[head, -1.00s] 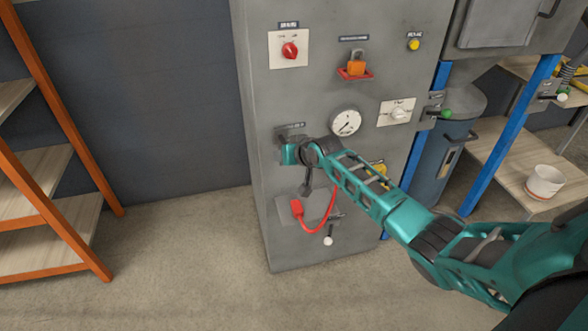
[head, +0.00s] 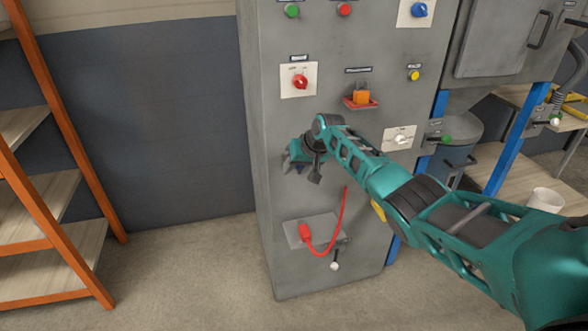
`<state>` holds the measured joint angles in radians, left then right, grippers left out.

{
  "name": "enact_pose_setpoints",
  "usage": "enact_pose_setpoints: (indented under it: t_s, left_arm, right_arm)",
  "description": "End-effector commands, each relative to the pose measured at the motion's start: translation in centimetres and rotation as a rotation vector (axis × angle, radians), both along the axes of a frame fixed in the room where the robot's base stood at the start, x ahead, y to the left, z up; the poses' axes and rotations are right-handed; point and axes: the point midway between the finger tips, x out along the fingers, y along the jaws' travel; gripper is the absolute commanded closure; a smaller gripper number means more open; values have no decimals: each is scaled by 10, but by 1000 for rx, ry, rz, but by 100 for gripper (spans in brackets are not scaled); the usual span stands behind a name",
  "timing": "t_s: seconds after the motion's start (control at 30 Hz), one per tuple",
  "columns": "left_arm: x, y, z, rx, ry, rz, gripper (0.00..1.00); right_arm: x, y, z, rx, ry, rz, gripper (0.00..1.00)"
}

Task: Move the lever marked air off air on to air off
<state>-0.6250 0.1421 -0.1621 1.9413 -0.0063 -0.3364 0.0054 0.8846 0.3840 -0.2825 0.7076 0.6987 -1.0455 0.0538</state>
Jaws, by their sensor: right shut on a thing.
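My right gripper (head: 297,162) is at the left part of the grey cabinet's front (head: 268,140), below the red rotary knob (head: 300,82). It is shut on a small part there, which the gripper and wrist mostly hide. I take this to be the air lever, but its handle and its air off and air on marks cannot be read here. Its position cannot be told. My left gripper is not in view.
A red plug (head: 305,231) with a looping red cable and a white-tipped lever (head: 334,266) sit below my arm. An orange-framed shelf (head: 45,130) stands left; floor between is clear.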

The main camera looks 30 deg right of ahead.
Motion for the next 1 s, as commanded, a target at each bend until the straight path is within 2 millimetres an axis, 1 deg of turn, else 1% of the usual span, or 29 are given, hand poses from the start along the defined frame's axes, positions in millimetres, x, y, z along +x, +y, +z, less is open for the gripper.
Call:
enact_pose_setpoints:
  t_s: [0.33,0.37,0.6,0.87,1.0]
  left_arm:
    - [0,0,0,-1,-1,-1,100]
    - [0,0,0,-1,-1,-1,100]
    - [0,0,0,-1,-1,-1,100]
    - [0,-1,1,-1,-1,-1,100]
    - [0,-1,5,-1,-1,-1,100]
  right_arm:
    - [1,1,2,2,-1,1,100]
    - [1,1,2,1,-2,0,62]
    - [1,0,1,1,-2,0,40]
    - [0,0,2,1,-2,0,40]
    - [-3,-1,8,1,-3,-1,40]
